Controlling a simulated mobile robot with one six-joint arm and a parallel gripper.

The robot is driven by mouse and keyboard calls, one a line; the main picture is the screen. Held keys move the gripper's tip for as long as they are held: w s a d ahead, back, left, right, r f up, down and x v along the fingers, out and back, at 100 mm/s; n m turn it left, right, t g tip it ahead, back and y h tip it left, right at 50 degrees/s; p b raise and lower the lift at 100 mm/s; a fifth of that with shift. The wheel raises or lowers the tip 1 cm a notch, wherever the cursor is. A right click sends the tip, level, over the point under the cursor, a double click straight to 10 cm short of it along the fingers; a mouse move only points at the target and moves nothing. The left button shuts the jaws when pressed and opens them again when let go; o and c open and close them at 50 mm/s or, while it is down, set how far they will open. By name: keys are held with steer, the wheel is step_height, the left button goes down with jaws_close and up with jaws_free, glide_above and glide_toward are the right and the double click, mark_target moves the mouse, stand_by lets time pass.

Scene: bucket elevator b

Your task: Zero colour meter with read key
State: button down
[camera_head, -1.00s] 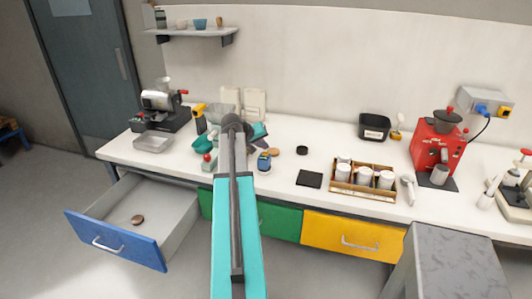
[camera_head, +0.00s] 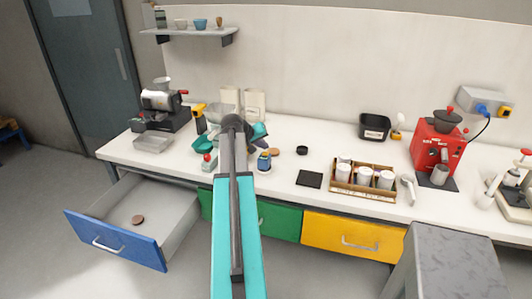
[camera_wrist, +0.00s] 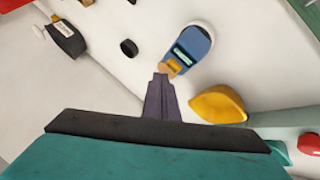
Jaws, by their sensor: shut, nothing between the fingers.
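The colour meter (camera_wrist: 192,44) is a small blue hand-held device with a pale body edge and a dark display showing faint lit text. It lies on the white bench. A tan rounded part (camera_wrist: 174,68), possibly its read key, shows at its near end. My gripper (camera_wrist: 162,76) is shut and empty, its dark fingertips at or just over that tan part; I cannot tell whether they touch. In the head view the meter (camera_head: 264,160) sits just right of my arm, which hides part of the area around it.
In the wrist view a yellow bowl-like thing (camera_wrist: 219,105) lies close right of the fingers, and a black round piece (camera_wrist: 129,48) lies to the left. In the head view a wooden rack (camera_head: 362,190) with white cups stands right, and a blue drawer (camera_head: 115,240) is open at left.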

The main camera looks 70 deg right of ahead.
steer(key=shift+f+b, duration=0.55)
steer(key=shift+f, duration=0.3)
stand_by(1.0)
steer(key=shift+r, duration=0.1)
steer(key=shift+r+p, duration=0.35)
steer(key=shift+r, duration=0.4)
stand_by(0.4)
step_height(320, 180, up, 5)
steer(key=shift+p, duration=1.15)
steer(key=shift+s, duration=0.15)
